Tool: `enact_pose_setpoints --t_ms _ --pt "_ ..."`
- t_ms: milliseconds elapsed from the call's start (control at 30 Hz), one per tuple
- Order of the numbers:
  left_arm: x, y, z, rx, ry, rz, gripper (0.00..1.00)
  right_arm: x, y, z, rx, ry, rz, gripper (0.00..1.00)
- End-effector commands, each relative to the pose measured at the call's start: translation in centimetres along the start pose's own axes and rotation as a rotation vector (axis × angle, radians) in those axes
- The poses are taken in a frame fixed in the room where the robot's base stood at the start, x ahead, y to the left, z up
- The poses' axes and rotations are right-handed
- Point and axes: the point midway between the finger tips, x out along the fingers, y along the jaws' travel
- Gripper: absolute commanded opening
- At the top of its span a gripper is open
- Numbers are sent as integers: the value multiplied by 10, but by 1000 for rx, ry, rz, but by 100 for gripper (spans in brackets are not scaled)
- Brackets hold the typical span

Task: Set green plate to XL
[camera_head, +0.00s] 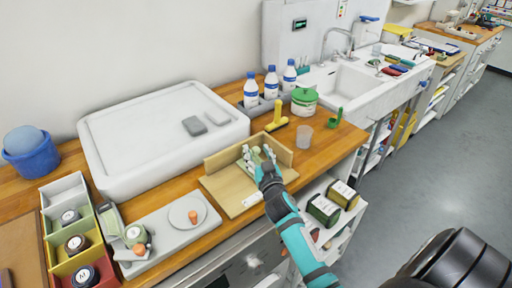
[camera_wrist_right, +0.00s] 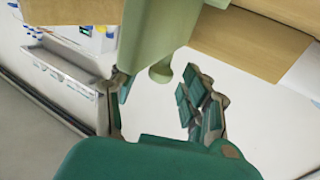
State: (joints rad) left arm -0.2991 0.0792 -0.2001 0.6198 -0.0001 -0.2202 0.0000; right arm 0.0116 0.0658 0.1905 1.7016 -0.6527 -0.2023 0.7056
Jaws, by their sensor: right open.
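In the head view my right gripper (camera_head: 268,165) is at the wooden corner stand (camera_head: 228,187), beside a small pale green object (camera_head: 250,155) partly hidden by the fingers. In the right wrist view a pale green piece (camera_wrist_right: 155,35) with a rounded knob end (camera_wrist_right: 160,73) hangs between the open fingers of the gripper (camera_wrist_right: 155,100); I see no firm grip on it. At the left, a green compartment (camera_head: 88,212) holds a dark round piece with a pale label (camera_head: 71,216). I cannot tell which green thing is the plate, nor read an XL mark. My left gripper is not in view.
Yellow (camera_head: 60,243) and red (camera_head: 62,272) compartments hold similar dark round pieces. A grey board with a small round dish (camera_head: 187,211), a yellow tool (camera_head: 277,118), a clear cup (camera_head: 304,137) and a green-lidded tub (camera_head: 304,102) stand nearby. Open shelves are below the worktop's right end.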

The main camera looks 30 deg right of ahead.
Motion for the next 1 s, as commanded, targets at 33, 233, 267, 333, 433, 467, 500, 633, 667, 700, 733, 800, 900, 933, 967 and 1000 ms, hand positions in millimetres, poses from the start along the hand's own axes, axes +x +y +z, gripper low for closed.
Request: enact_pose_setpoints --t_ms 33,233,267,333,433,467,500,633,667,700,733,800,900,933,967,1000 --pt "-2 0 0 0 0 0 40 6 0 -1 -1 0 1 47" --pt "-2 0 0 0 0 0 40 18 0 0 1 -1 0 47" --pt "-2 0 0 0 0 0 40 19 0 0 1 -1 0 47" --pt "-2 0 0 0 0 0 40 19 0 0 1 -1 0 47" --pt "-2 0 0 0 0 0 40 19 0 0 1 -1 0 47" --pt "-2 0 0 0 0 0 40 19 0 0 1 -1 0 47" --pt "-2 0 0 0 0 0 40 19 0 0 0 -1 0 46" --pt "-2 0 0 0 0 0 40 19 0 0 0 -1 0 28" --pt "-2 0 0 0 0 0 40 19 0 0 0 -1 0 25" --pt "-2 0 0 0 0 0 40 19 0 1 0 -1 0 19" --pt "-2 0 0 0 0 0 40 18 0 1 0 -1 0 15" --pt "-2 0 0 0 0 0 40 18 0 1 0 -1 0 6" --pt "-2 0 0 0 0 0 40 18 0 1 0 -1 0 0" --pt "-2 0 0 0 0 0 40 18 0 1 0 -1 0 0" --pt "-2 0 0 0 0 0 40 18 0 1 0 -1 0 0" --pt "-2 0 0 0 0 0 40 18 0 1 0 -1 0 0"
